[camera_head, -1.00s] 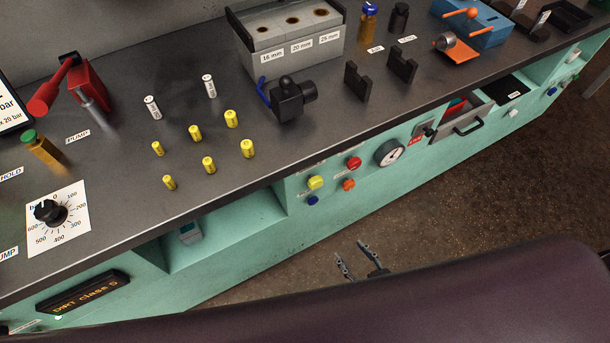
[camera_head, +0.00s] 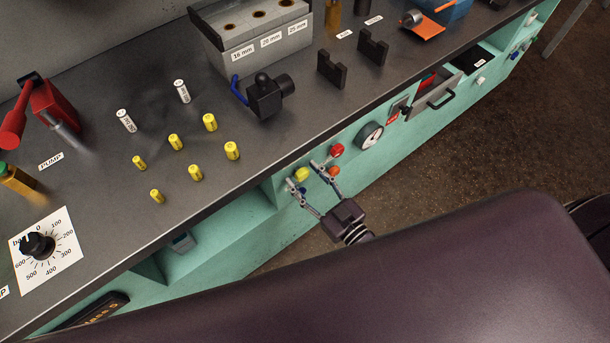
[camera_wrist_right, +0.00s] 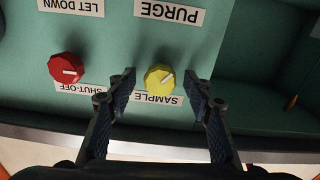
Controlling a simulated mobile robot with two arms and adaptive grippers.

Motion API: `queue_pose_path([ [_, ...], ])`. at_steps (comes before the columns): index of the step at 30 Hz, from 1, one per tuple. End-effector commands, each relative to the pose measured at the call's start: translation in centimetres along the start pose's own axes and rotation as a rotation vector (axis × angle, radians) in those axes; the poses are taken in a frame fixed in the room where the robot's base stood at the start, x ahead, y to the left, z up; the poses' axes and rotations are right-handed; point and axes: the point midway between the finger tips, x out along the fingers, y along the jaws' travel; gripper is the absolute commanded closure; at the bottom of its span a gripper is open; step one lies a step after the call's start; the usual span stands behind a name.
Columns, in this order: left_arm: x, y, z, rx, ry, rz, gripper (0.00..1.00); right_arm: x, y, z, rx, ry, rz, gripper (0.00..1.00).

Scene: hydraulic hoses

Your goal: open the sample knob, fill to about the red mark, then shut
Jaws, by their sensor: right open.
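The sample knob is a yellow faceted knob (camera_wrist_right: 158,77) with a pale pointer line, on the green front panel. Its SAMPLE label (camera_wrist_right: 157,98) reads upside down in the right wrist view. In the head view the yellow knob (camera_head: 301,174) is on the bench front. My right gripper (camera_head: 303,173) is open, with its fingertips at either side of the yellow knob. In the right wrist view the gripper (camera_wrist_right: 162,82) shows a gap on both sides of the knob and holds nothing. No container with a red mark can be made out. My left gripper is out of view.
A red SHUT-OFF knob (camera_wrist_right: 65,68) is close beside one finger. An open drawer (camera_head: 436,100) juts out further right.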

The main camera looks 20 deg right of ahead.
Motion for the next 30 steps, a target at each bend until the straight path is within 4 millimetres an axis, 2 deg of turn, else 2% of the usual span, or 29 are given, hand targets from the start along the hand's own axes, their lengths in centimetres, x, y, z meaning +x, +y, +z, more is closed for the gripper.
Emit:
queue_pose_path([
  [8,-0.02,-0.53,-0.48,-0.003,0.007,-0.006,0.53,0.26,-0.04,0.05,0.001,-0.001,0.0,0.53],
  [20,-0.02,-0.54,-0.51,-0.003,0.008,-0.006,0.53,0.24,-0.04,0.04,0.001,-0.001,0.0,0.95],
  [30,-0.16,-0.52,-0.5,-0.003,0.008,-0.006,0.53,0.24,-0.08,-0.01,-0.055,-0.001,0.0,0.95],
])
